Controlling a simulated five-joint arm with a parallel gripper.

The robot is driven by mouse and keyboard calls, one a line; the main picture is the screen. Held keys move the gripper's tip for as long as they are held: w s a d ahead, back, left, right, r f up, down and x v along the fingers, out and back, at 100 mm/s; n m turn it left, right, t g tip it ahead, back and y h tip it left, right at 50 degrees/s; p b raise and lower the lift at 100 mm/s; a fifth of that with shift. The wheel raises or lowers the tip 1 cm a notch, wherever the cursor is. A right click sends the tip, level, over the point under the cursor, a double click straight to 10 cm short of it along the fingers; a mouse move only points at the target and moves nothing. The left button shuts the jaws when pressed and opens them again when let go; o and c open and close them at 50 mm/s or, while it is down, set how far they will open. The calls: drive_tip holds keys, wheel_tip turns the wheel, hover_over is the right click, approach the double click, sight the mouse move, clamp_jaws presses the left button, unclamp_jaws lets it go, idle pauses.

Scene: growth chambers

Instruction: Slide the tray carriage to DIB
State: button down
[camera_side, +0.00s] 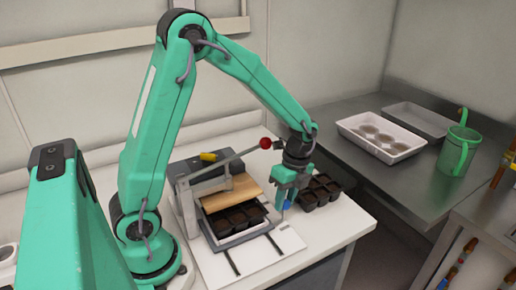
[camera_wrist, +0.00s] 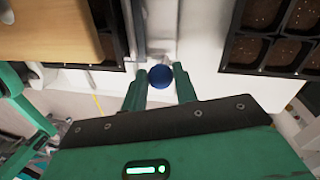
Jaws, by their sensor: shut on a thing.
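My gripper (camera_side: 289,197) points down at the right of the dibbling station and is shut on a blue knob (camera_side: 287,205). In the wrist view, the round blue knob (camera_wrist: 160,77) sits between the two green fingers. A black cell tray (camera_side: 237,219) with dark soil lies in the grey-rimmed carriage (camera_side: 243,238), partly under a wooden board (camera_side: 230,194). The tray's edge also shows at the upper left of the wrist view (camera_wrist: 110,42). The link between knob and carriage is partly hidden by the gripper. I cannot read a DIB mark.
A lever with a red ball (camera_side: 266,143) reaches over the station, close to my arm. A second black cell tray (camera_side: 319,191) stands just right of my gripper. On the steel bench are a white tray with round pots (camera_side: 381,138) and a green can (camera_side: 458,152).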

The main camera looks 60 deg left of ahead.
drive_tip(key=shift+w+a+r, duration=0.1)
drive_tip(key=shift+a, duration=1.6)
drive_tip(key=c, duration=1.1)
unclamp_jaws()
wheel_tip(320, 180, up, 8)
drive_tip(key=w, duration=0.1)
drive_tip(key=shift+w+f, duration=0.15)
drive_tip(key=shift+f, duration=0.05)
